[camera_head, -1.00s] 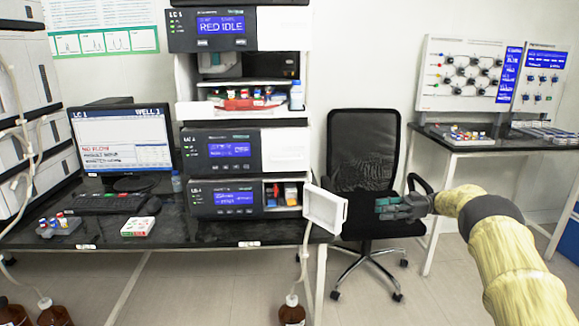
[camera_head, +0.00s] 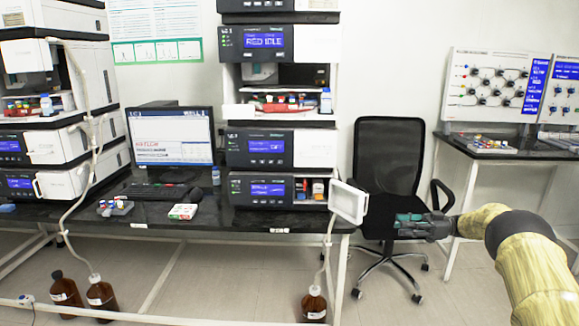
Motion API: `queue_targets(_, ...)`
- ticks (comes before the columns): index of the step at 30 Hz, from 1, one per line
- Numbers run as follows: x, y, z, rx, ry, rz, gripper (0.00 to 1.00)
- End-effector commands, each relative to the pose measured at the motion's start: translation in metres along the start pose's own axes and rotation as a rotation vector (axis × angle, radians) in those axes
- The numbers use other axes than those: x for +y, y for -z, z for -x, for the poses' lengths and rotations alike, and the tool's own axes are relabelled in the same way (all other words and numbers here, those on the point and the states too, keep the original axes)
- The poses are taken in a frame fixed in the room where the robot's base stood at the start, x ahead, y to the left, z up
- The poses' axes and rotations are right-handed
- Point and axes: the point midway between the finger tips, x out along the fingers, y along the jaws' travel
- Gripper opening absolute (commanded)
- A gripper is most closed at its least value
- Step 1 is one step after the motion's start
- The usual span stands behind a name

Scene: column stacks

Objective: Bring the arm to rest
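My gripper (camera_head: 408,226) is at the end of my yellow-sleeved arm, which reaches in from the lower right. It points left and hangs in the air in front of the black office chair. Its fingers are small and dark green and grey, and I cannot tell whether they are open or shut. I see nothing clearly held in it. An open white instrument door (camera_head: 348,202) is just to its left in the picture, with a small gap between them.
A column stack (camera_head: 265,146) stands on the black bench (camera_head: 240,222), with a second stack (camera_head: 50,150) at left. A monitor (camera_head: 172,136), keyboard, vial rack (camera_head: 115,207) and small box (camera_head: 183,211) are between them. The chair (camera_head: 388,160) is behind my gripper. Brown bottles (camera_head: 314,304) stand on the floor.

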Motion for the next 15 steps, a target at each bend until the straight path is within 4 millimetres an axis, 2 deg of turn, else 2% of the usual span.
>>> queue_targets(8,0.007,-0.024,-0.023,0.084,-0.132,-0.007,0.29)
queue_targets(11,0.011,-0.038,-0.038,0.117,-0.197,-0.018,0.29)
queue_targets(15,0.013,-0.066,-0.06,0.16,-0.333,-0.049,0.29)
